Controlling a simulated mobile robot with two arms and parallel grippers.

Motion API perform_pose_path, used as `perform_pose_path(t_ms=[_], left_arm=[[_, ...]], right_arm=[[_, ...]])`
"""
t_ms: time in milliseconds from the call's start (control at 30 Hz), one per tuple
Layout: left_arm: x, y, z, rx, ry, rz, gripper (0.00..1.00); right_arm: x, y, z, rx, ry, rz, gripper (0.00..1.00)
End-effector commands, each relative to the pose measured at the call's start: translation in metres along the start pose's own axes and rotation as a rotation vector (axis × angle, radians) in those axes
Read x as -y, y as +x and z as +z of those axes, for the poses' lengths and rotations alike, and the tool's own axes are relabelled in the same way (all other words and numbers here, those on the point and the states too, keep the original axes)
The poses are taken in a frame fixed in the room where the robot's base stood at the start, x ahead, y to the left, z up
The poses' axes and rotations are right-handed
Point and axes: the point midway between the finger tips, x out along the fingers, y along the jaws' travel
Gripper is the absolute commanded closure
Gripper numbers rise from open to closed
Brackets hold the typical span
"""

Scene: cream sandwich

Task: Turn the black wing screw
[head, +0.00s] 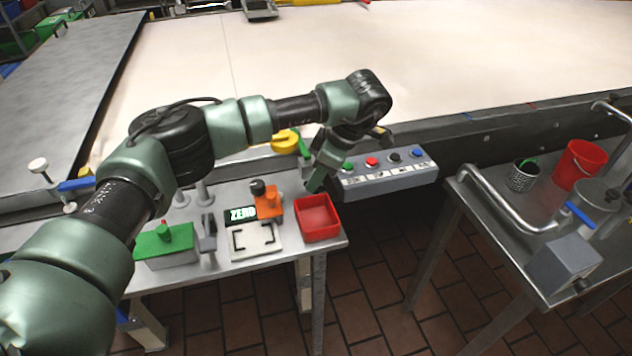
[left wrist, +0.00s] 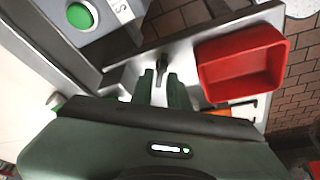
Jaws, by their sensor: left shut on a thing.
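The black wing screw (left wrist: 162,63) shows in the left wrist view as a small dark upright piece at a grey metal part, between my green fingertips. My left gripper (left wrist: 161,78) is shut on it, with one finger on each side. In the head view my left gripper (head: 315,184) points down between the red tray and the button panel, and it hides the screw there. How far the screw is turned cannot be told. My right gripper is in neither view.
A grey button panel (head: 385,182) stands right of my gripper. An open red tray (head: 318,218) lies close in front, beside a scale reading ZERO (head: 257,245) and an orange-and-black item (head: 272,203). A steel table with a red bucket (head: 582,165) is at right.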

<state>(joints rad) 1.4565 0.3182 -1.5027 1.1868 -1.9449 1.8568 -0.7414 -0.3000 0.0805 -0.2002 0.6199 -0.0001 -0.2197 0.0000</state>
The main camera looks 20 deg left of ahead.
Motion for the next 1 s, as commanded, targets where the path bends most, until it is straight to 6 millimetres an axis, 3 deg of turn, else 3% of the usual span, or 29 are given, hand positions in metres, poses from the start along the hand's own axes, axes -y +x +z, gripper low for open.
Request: perform_pose_path(t_ms=[333, 1000], left_arm=[[-0.0017, -0.0007, 0.0002, 0.001, -0.308, -0.125, 1.00], [-0.0025, -0.0012, -0.0009, 0.002, -0.854, -0.353, 1.00]], right_arm=[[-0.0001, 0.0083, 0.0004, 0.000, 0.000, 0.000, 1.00], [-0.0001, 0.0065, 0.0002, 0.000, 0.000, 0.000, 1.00]])
